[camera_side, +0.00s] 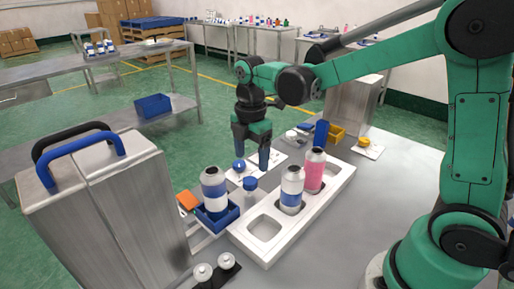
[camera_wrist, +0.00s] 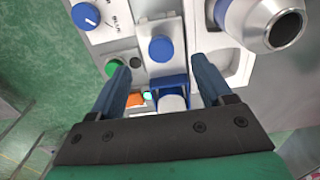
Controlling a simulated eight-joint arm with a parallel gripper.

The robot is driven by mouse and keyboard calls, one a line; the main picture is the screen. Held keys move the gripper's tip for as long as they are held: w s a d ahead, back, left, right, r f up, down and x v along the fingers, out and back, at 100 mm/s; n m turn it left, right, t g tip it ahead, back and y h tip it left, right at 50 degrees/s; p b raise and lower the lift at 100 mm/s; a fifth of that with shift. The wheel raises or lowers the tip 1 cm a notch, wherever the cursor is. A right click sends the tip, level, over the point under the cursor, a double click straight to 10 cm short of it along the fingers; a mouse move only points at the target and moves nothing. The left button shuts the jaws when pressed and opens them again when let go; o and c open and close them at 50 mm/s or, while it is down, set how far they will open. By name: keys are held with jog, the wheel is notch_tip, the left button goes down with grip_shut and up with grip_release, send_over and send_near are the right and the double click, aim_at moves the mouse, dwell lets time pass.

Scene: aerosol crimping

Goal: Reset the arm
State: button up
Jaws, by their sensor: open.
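My gripper (camera_side: 251,160) is open and empty, pointing down above the white control panel (camera_side: 272,168) at the back of the work area. In the wrist view its two fingers (camera_wrist: 158,64) are spread apart with nothing between the tips. A white can with a blue band (camera_side: 214,189) stands in a blue holder (camera_side: 222,222) to the front left. A similar can (camera_side: 291,188) and a pink can (camera_side: 314,171) stand in the white tray (camera_side: 268,250). A small blue-capped piece (camera_side: 250,186) is left of them. An open metal can neck (camera_wrist: 283,28) shows top right in the wrist view.
A tall steel housing with handles (camera_side: 100,205) stands at the left. An orange piece (camera_side: 187,201) is beside the blue holder. Small white parts (camera_side: 203,271) lie at the front.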

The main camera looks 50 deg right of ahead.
jog(key=shift+s+r+m, duration=0.25)
jog(key=shift+r+m, duration=0.05)
jog(key=shift+m, duration=0.1)
jog(key=s+r+m+t, duration=0.3)
jog(key=s+m+t, duration=0.4)
jog(key=m, duration=1)
jog(key=shift+s+a, duration=0.35)
jog(key=shift+s, duration=0.05)
dwell(0.3)
